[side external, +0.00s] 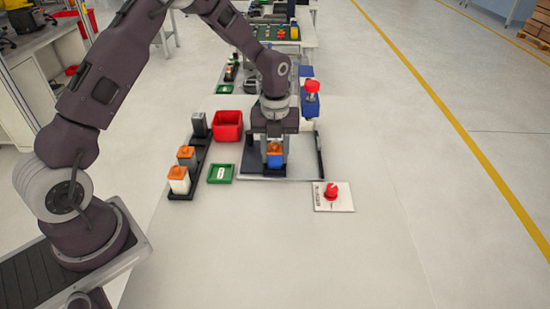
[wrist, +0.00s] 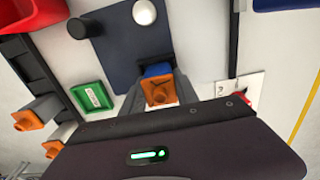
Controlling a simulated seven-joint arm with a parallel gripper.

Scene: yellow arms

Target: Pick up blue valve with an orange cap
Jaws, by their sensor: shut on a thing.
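The blue valve with an orange cap (side external: 275,155) is under my gripper in the side view, at the front part of a dark blue-grey board. In the wrist view the valve's orange cap (wrist: 160,90) sits between the two fingers, with a bit of blue body behind it. My gripper (side external: 275,148) points down and is shut on this valve; its fingers also show in the wrist view (wrist: 158,98). I cannot tell whether the valve's bottom touches the board.
A black rack (side external: 190,165) with orange-capped pieces stands at left. A red bin (side external: 228,125) and a green tray (side external: 221,173) lie beside the board (side external: 253,155). A red knob on a white plate (side external: 333,196) is front right. A blue-and-red piece (side external: 312,98) stands behind right. The front table is clear.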

